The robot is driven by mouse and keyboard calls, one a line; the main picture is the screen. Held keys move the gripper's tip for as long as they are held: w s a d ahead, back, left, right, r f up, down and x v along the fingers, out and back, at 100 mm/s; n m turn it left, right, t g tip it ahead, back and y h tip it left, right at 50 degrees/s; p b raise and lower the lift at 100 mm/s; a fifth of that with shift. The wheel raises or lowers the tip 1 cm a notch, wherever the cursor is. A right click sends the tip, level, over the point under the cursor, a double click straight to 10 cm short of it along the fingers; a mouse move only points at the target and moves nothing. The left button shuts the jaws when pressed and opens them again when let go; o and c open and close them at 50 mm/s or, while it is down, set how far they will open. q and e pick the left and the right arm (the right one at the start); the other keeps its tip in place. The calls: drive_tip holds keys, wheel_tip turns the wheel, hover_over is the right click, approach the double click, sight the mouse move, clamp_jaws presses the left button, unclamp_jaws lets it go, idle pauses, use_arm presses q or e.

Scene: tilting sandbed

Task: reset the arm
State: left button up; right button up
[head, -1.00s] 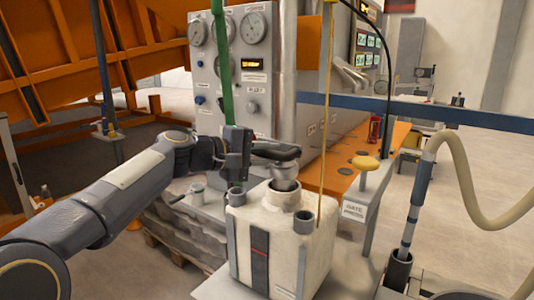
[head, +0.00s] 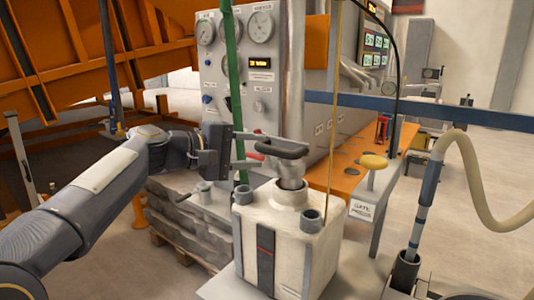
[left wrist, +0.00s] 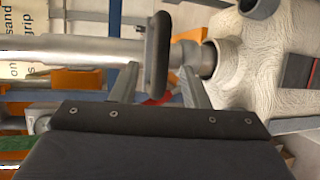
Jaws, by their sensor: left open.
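My left gripper (head: 258,150) comes in from the left, open and empty. Its two fingers point right toward a dark T-shaped handle (head: 281,149) on top of a cream-white block-shaped unit (head: 294,232). In the left wrist view the same handle (left wrist: 158,55) stands beyond and between the open fingertips, with a visible gap. The handle's metal stem (head: 291,175) goes down into a round collar on the unit, which also shows in the left wrist view (left wrist: 290,22). My right gripper is not in view.
A grey gauge panel (head: 238,75) stands behind the gripper. A green pole (head: 231,70) and a thin yellow pole (head: 333,120) rise close by. A hose (head: 480,190) curves at far right.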

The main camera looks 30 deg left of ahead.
use_arm(q)
drive_tip(key=shift+v, duration=0.95)
drive_tip(key=shift+d, duration=0.1)
drive_tip(key=s+d+f+m+g+y+p, duration=0.1)
drive_tip(key=s+d+f+m+g+p, duration=0.1)
drive_tip(key=s+d+f+m, duration=0.2)
drive_tip(key=s+d+f+m+g+y+p, duration=0.1)
drive_tip(key=s+d+f+m+g, duration=0.2)
drive_tip(key=s+d+f, duration=0.3)
drive_tip(key=s+d+f+m+g+y+p, duration=0.1)
drive_tip(key=s+d+f+m+g+p, duration=0.1)
drive_tip(key=s+f, duration=1)
wheel_tip(320, 180, down, 3)
drive_tip(key=d+m+g, duration=0.1)
drive_tip(key=d+m, duration=0.1)
drive_tip(key=d, duration=0.1)
drive_tip(key=shift+m+p, duration=0.35)
drive_tip(key=shift+m, duration=0.05)
drive_tip(key=shift+s+r, duration=0.1)
